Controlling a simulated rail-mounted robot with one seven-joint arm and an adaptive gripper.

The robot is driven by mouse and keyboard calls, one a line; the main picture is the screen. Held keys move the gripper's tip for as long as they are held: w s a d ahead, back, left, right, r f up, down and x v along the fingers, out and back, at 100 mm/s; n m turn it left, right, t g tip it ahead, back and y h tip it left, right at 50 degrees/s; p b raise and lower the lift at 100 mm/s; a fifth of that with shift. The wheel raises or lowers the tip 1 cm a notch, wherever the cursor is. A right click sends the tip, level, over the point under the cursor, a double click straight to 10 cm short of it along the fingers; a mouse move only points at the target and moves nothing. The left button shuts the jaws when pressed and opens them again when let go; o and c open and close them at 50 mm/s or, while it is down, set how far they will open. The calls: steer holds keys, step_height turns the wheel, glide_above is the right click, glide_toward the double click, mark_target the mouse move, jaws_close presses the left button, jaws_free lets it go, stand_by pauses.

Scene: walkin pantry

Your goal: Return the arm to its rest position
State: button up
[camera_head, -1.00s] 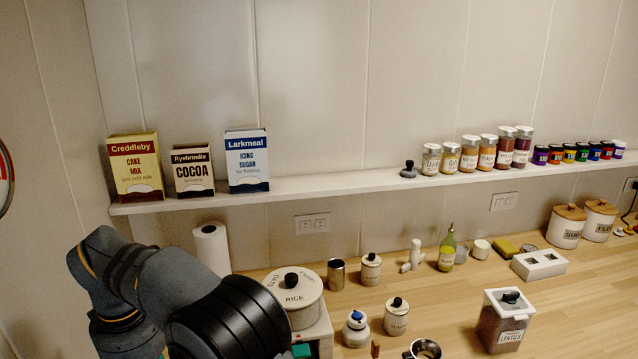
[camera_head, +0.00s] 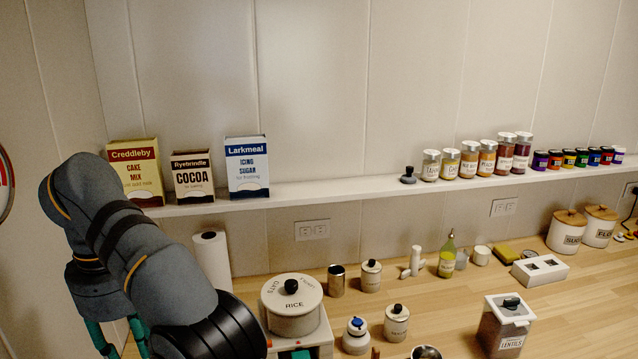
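My arm (camera_head: 130,240) fills the lower left. It rises from the bottom edge, bends at the upper left and hangs down again in front of the wall. Two teal parts (camera_head: 117,337) show below its hanging end, with a gap between them. They look like parts of my gripper, but the bottom edge cuts them off and the fingertips are out of sight. I see nothing held between them in the part that shows.
A shelf (camera_head: 330,190) holds boxes, spice jars and small coloured jars. The paper towel roll (camera_head: 213,258) stands just behind my arm.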

step_height(320, 180, down, 10)
steer(key=shift+s+a+f, duration=0.1)
steer(key=shift+s, duration=0.05)
steer(key=shift+f+n+p, duration=0.15)
steer(key=shift+n+p, duration=0.15)
steer(key=shift+p, duration=0.1)
steer(key=n+p, duration=0.3)
steer(key=n, duration=0.2)
steer(key=shift+n, duration=0.4)
steer(key=n+p, duration=0.2)
steer(key=n, duration=0.2)
steer(key=shift+d+f, duration=0.1)
steer(key=shift+d, duration=0.1)
steer(key=shift+n, duration=0.3)
